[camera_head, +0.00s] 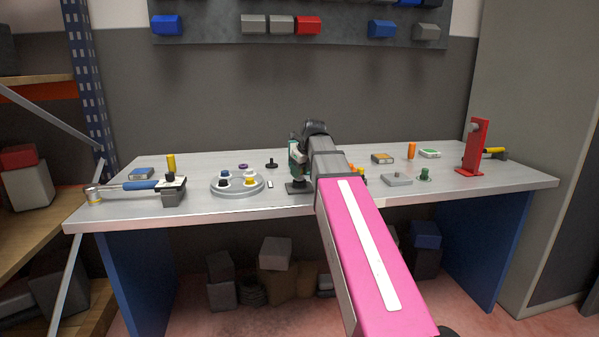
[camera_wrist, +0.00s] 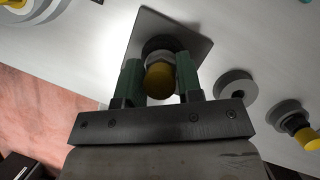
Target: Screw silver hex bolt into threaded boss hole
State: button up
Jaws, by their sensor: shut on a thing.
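A square grey base plate (camera_head: 295,188) lies on the bench with a dark round boss (camera_head: 298,184) on it. My gripper (camera_head: 298,165) is right above the boss, pointing down. In the wrist view the plate (camera_wrist: 203,50) lies behind the green fingers of my gripper (camera_wrist: 160,78). The fingers are shut on a grey bolt-like piece, taken as the silver hex bolt (camera_wrist: 158,59), whose near end looks yellow. It lines up with the dark boss (camera_wrist: 158,43) behind it. The hole is hidden, so I cannot tell how deep the bolt sits.
A round grey tray (camera_head: 237,192) with several small parts stands to the left. A blue-handled tool (camera_head: 142,186) lies further left. A grey ring (camera_wrist: 236,86) lies near the plate.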

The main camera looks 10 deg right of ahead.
jog(key=shift+m, duration=0.5)
jog(key=shift+m+t+h, duration=0.4)
jog(key=shift+m, duration=0.5)
jog(key=shift+m+h, duration=0.3)
jog(key=shift+m, duration=0.5)
jog(key=o, duration=0.7)
jog(key=shift+o, duration=0.2)
